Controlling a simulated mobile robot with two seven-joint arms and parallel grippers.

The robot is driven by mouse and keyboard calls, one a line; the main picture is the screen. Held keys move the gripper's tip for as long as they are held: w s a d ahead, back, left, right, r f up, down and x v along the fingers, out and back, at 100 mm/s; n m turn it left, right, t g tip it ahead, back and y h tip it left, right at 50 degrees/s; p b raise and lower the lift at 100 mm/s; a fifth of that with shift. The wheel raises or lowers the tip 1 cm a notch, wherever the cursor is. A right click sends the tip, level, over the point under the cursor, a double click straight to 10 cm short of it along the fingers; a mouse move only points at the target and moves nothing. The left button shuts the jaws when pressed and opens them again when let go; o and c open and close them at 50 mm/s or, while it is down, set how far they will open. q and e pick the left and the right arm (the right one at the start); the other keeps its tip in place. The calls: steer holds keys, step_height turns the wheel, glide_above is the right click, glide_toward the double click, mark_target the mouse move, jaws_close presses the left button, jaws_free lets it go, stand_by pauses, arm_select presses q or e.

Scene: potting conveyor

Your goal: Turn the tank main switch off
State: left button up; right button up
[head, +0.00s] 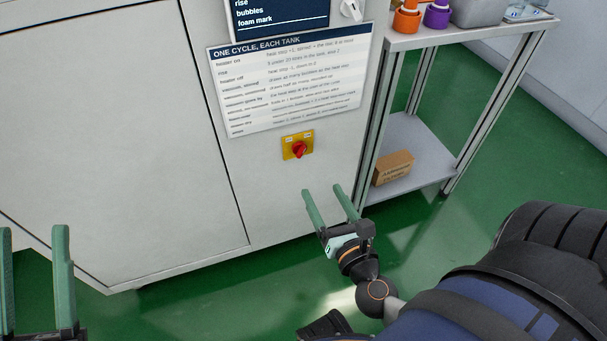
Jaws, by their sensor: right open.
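The main switch is a red rotary knob (299,149) on a yellow plate (287,143), fixed to the white cabinet front below a printed sheet. Small labels at the plate's upper corners are too small to read, and I cannot tell the knob's setting. My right gripper (322,190) is open and empty, its green fingers pointing up toward the cabinet. In the picture its tips are below and slightly right of the switch, apart from it. My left gripper (33,230) is at the lower left edge, fingers spread and empty, far from the switch.
A printed sheet (290,85) headed "ONE CYCLE, EACH TANK" and a dark panel (280,12) with a white knob (350,10) sit above the switch. A metal shelf unit (415,150) stands right of the cabinet, holding a cardboard box (393,168). The green floor (230,305) in front is clear.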

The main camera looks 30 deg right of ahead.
mark_target(302, 154)
steer(key=w+d+n, duration=0.1)
steer(key=w, duration=0.2)
steer(key=w+n+p, duration=0.1)
steer(key=w, duration=0.3)
steer(key=w+d, duration=0.1)
steer(key=w, duration=0.3)
steer(key=shift+d+f+n+t, duration=0.25)
steer(key=shift+d+n+t, duration=0.05)
steer(key=shift+n+t, duration=0.1)
arm_select(q)
steer(key=shift+s+r+m+h, duration=0.35)
steer(key=shift+s+r+h, duration=0.25)
steer(key=shift+r, duration=0.3)
steer(key=shift+s+r+m+h, duration=0.35)
steer(key=shift+s+r+h, duration=0.15)
steer(key=shift+r+h, duration=0.3)
arm_select(e)
steer(key=shift+w+d+f, duration=0.1)
steer(key=shift+w+d, duration=0.1)
steer(key=shift+w, duration=0.45)
jaws_close()
